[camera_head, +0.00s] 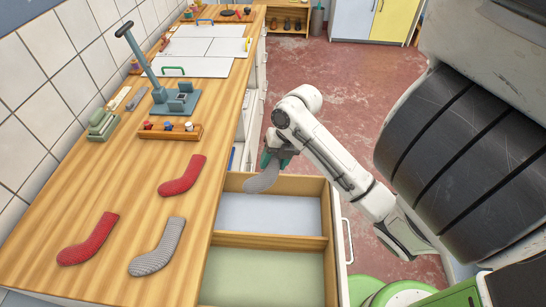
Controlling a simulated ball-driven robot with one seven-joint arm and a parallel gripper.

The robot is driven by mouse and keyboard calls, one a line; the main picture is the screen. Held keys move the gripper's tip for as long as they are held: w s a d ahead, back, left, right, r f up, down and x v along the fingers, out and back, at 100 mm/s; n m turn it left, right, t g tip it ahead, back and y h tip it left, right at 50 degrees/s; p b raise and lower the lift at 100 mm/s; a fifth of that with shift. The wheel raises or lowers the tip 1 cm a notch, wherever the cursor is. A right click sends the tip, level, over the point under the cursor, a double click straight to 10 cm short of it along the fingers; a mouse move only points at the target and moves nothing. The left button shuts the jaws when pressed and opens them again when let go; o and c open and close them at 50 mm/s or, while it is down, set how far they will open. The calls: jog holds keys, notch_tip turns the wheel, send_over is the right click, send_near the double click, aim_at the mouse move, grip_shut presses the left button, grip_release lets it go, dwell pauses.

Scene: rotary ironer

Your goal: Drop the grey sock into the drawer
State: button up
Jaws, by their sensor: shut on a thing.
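A grey sock (262,177) hangs from my gripper (277,160), which is shut on its upper end. The sock is above the back part of the open drawer (270,240), near the drawer's back edge. The drawer has a pale blue-grey compartment (270,214) at the back and a green compartment (262,276) at the front. Both compartments look empty. A second grey sock, ribbed (158,248), lies on the wooden counter to the left of the drawer.
Two red socks (182,175) (88,240) lie on the counter. A wooden tray with small knobs (170,133), a blue-grey press with a long handle (176,98) and green blocks (103,124) stand farther back. A white drawer handle (348,240) is on the right.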

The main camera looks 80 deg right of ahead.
jog(key=shift+f, duration=2)
jog(key=o, duration=1.2)
jog(key=shift+c, duration=0.2)
jog(key=shift+r, duration=0.1)
jog(key=v, duration=1)
jog(key=shift+r, duration=0.3)
